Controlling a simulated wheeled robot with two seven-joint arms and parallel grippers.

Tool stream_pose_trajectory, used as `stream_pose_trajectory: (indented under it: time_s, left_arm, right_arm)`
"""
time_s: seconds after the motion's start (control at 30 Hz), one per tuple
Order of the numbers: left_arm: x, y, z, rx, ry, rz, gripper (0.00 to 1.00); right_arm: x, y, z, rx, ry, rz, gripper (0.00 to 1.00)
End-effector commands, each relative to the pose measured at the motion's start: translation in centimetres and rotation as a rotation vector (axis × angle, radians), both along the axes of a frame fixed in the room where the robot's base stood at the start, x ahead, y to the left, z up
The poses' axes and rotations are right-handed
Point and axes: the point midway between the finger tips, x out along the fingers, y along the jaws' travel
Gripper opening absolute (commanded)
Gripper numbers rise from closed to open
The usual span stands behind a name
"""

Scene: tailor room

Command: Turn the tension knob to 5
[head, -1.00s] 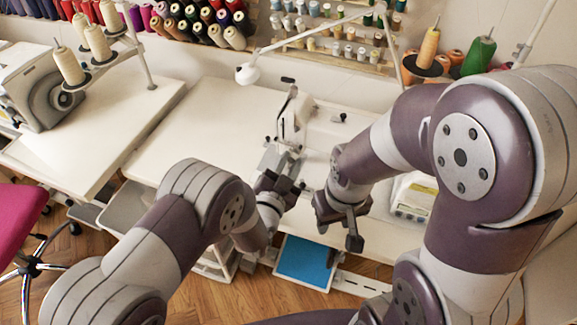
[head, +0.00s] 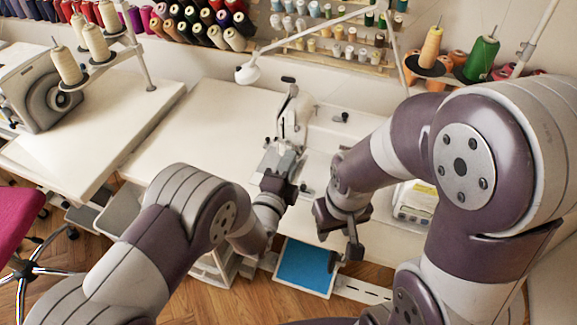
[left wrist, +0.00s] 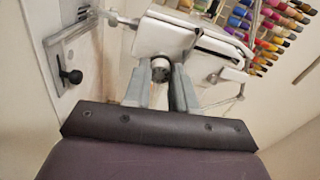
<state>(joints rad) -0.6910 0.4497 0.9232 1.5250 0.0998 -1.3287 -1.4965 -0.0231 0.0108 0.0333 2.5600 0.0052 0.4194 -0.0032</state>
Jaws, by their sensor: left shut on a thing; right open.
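The tension knob (left wrist: 160,68) is a small dark ridged knob on the face of the white sewing machine (left wrist: 168,37) in the left wrist view. My left gripper (left wrist: 160,82) is shut on it, with a grey finger on either side. The knob's numbers are too small to read. In the head view the machine (head: 292,115) stands on the white table, and my left gripper (head: 277,165) is at its near end, hiding the knob. My right gripper (head: 342,228) is open and empty above the table's front edge, apart from the machine.
A small scale-like device (head: 414,203) sits right of my right gripper. A blue panel (head: 305,267) lies below the table's front edge. A lamp (head: 248,72) and thread racks are behind. The table (head: 190,140) is clear left of the machine.

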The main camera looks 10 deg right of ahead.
Motion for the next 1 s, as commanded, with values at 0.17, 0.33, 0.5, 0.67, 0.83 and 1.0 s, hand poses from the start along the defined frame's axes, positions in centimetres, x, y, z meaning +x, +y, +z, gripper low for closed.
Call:
stream_pose_trajectory:
  time_s: [0.17,0.33,0.5,0.67,0.83,1.0]
  left_arm:
    - [-0.03,0.01,-0.13,0.132,-0.088,0.000,0.00]
    - [-0.04,0.00,-0.09,0.245,-0.164,0.000,0.00]
    - [-0.04,0.00,-0.10,0.335,-0.224,-0.001,0.00]
    - [-0.04,0.01,-0.10,0.394,-0.262,-0.001,0.00]
    - [-0.05,0.00,-0.10,0.430,-0.287,-0.001,0.00]
    - [-0.06,0.00,-0.09,0.444,-0.296,-0.001,0.00]
  right_arm:
    - [0.00,0.00,-0.43,0.000,0.000,0.000,0.43]
    - [0.00,0.00,-0.67,0.000,0.000,0.000,0.43]
    - [0.00,0.00,-0.85,0.000,0.000,0.000,0.43]
    - [0.00,0.00,-0.95,0.000,0.000,0.000,0.43]
    - [0.00,0.00,-1.00,0.000,0.000,0.000,0.43]
    - [0.00,0.00,-1.02,0.000,0.000,0.000,0.43]
